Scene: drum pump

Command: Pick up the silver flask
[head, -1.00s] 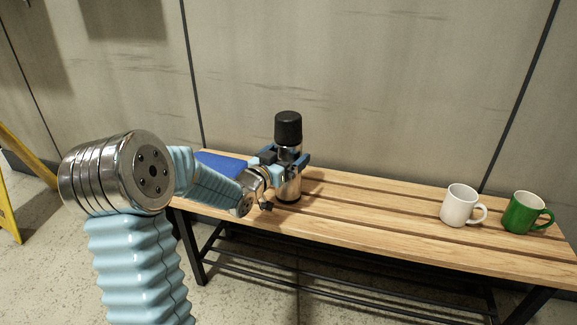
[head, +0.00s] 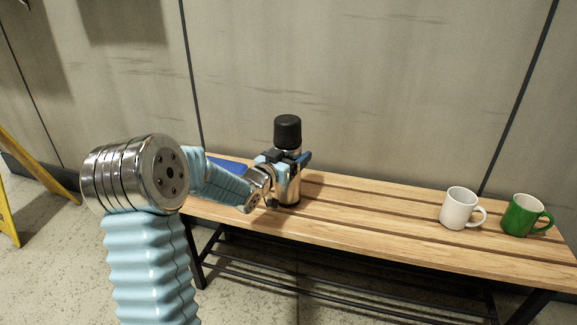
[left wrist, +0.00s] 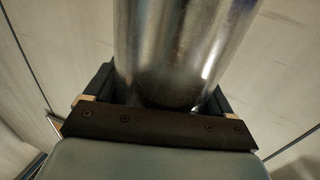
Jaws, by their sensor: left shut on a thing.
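The silver flask (head: 288,188) with a black cap stands upright at the left part of the wooden bench in the head view. My left gripper (head: 292,160) reaches it from the left, with its fingers around the flask's upper body below the cap. It is shut on the flask. In the left wrist view the flask's shiny body (left wrist: 180,45) fills the space between the fingers. The flask's base appears at the bench top; I cannot tell whether it touches. My right gripper is not in view.
A white mug (head: 458,208) and a green mug (head: 522,215) stand at the bench's right end. A blue thing (head: 225,168) lies behind my left arm. The slatted bench (head: 365,210) is clear between flask and mugs. A wall stands close behind.

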